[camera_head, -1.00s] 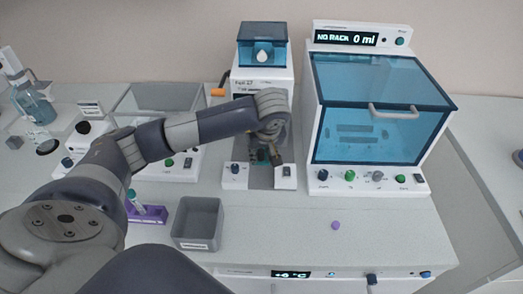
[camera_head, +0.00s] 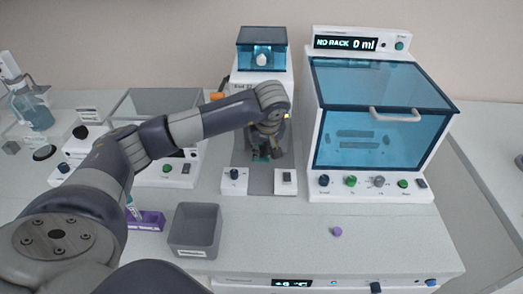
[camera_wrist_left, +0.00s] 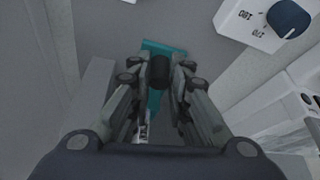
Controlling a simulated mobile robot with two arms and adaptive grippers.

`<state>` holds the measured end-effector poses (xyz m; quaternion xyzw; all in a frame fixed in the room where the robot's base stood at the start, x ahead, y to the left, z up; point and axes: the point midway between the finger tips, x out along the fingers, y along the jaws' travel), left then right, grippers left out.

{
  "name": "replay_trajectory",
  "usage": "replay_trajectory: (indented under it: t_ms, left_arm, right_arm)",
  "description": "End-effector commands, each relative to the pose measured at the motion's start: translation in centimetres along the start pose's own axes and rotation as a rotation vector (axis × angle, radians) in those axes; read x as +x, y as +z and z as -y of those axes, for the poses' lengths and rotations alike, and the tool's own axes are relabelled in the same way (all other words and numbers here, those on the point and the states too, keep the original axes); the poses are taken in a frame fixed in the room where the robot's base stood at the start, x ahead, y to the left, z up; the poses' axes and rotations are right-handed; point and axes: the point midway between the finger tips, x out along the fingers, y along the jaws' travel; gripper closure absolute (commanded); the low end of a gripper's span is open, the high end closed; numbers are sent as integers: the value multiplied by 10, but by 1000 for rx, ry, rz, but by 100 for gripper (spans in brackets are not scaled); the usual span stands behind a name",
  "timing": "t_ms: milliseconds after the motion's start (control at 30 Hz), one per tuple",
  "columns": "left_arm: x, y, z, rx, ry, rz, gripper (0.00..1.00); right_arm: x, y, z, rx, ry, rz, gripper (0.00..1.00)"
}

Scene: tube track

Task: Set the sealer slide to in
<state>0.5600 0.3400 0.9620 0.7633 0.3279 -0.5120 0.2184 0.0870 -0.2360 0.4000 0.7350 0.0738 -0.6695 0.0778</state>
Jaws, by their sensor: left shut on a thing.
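The sealer (camera_head: 262,77) stands at the back centre, white with a blue clear top and a lit display. Its base has a grey channel (camera_head: 262,180) between two front panels. My left gripper (camera_head: 262,154) is in this channel, pointing down. In the left wrist view its fingers (camera_wrist_left: 160,72) are shut on a dark knob (camera_wrist_left: 160,72), which I take for the grip of the sealer slide. A teal piece (camera_wrist_left: 152,48) lies under the knob. My arm and fingers hide most of the slide, so I cannot tell its exact position. My right gripper is not in view.
A blue dial (camera_head: 234,174) and a dark switch (camera_head: 286,177) flank the channel. A large blue-windowed cabinet (camera_head: 380,120) stands close on the right. A grey bin (camera_head: 195,232), a purple rack (camera_head: 148,222) and a purple cap (camera_head: 337,231) are in front.

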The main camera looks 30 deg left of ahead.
Motion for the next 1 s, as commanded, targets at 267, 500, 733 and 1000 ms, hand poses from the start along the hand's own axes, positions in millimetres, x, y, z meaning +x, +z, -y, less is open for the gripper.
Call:
replay_trajectory:
  t_ms: [267, 500, 733, 1000]
  left_arm:
    - [-1, -4, 0, -5, 4, -8, 74]
    - [-4, -3, 0, -3, 3, -6, 74]
    - [-38, -4, -1, -3, 7, -9, 74]
    - [-93, -4, -1, -3, 6, -9, 74]
  right_arm:
    - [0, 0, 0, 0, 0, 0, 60]
    - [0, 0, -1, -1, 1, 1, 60]
    - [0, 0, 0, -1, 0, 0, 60]
    - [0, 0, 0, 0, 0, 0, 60]
